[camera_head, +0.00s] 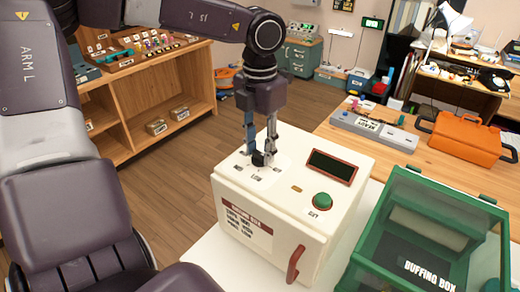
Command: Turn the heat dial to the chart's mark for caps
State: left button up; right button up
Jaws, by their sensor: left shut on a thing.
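The heat dial (258,160) is a small black knob on the top of a cream box (297,208). Printed labels surround it, and "LOW" is readable just in front of it. My left gripper (260,155) points straight down from above and is shut on the dial, hiding much of it and some labels. A chart (247,222) with a red heading and several lines of print is on the box's front; its lines are too small to read surely. My right gripper is not in view.
The box top also has a dark display (332,166) and a green button (322,201); a red handle (296,263) is on its front. A green buffing box (378,262) stands close at right. An orange case (466,138) sits on the wooden table behind.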

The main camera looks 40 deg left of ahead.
pick_arm(q)
jog(key=m+b, duration=0.1)
jog(key=m, duration=0.1)
jog(key=shift+m, duration=0.3)
jog(key=m+b, duration=0.1)
jog(key=m, duration=0.1)
jog(key=shift+m, duration=0.3)
jog(key=m+b, duration=0.1)
jog(key=m, duration=0.4)
jog(key=shift+r+m, duration=0.1)
jog(key=shift+m, duration=0.2)
jog(key=m, duration=1.1)
jog(key=shift+w+m+p, duration=0.1)
jog(key=shift+m+p, duration=0.2)
jog(key=shift+p, duration=0.05)
jog(key=o, duration=1.2)
jog(key=shift+c, duration=0.2)
